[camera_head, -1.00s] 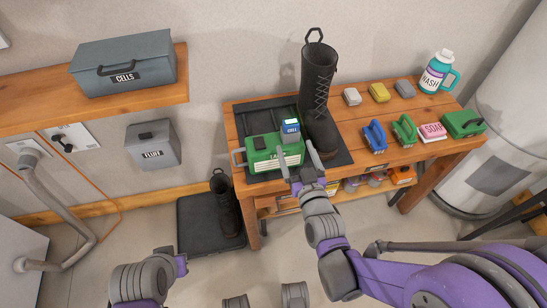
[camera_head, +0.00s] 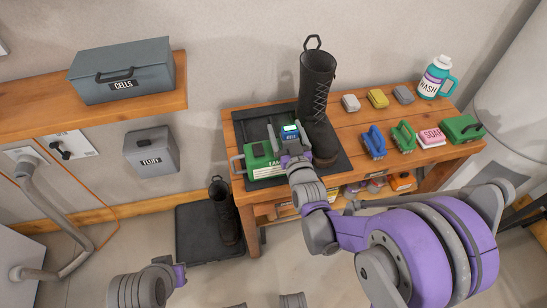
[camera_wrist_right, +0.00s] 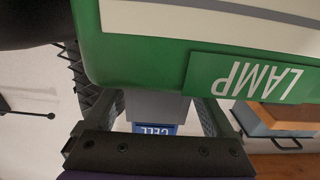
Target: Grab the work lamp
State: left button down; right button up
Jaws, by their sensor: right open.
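The work lamp (camera_head: 258,163) is a green box marked LAMP, on a dark mat on the wooden bench. A blue cell (camera_head: 290,132) shows at its upper right. My right gripper (camera_head: 283,140) is at the lamp's right end, partly covering lamp and cell in the head view. In the right wrist view, the lamp's green and white body (camera_wrist_right: 140,45) fills the top. The open right fingers (camera_wrist_right: 150,105) stand either side of the grey and blue cell part (camera_wrist_right: 155,128); contact cannot be told. Part of my left arm shows at the lower left, without its fingers.
A black boot (camera_head: 316,90) stands close right of the lamp. Brushes (camera_head: 375,140), a pink soap box (camera_head: 431,137) and a wash bottle (camera_head: 434,78) are further right on the bench. Another boot (camera_head: 222,210) stands on a floor mat.

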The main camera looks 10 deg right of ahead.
grip_shut()
dwell(0.4)
